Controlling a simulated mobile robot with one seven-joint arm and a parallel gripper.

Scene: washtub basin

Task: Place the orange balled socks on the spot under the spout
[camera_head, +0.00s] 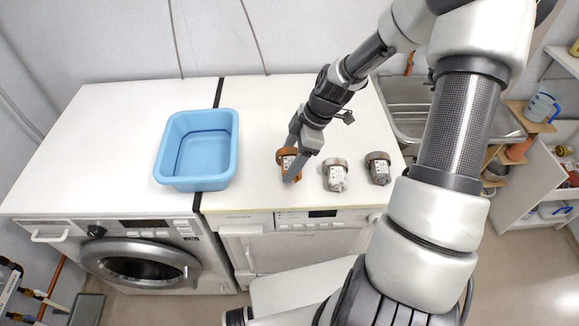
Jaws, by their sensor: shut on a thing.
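The orange balled socks (281,157) are at the front of the white worktop, right of the blue tub. They look orange-brown and carry a pale label. My gripper (291,171) points down over them and is shut on them; its fingers cover part of them. I cannot tell whether they touch the worktop. The sink (401,91) is at the back right, partly hidden behind my arm. I cannot make out a spout or the spot under it.
A grey-beige labelled bundle (336,176) and a dark brown one (378,169) stand close to the right. The blue tub (231,165) is to the left. The worktop (100,150) is bare left of the tub. A shelf unit (515,190) is at the far right.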

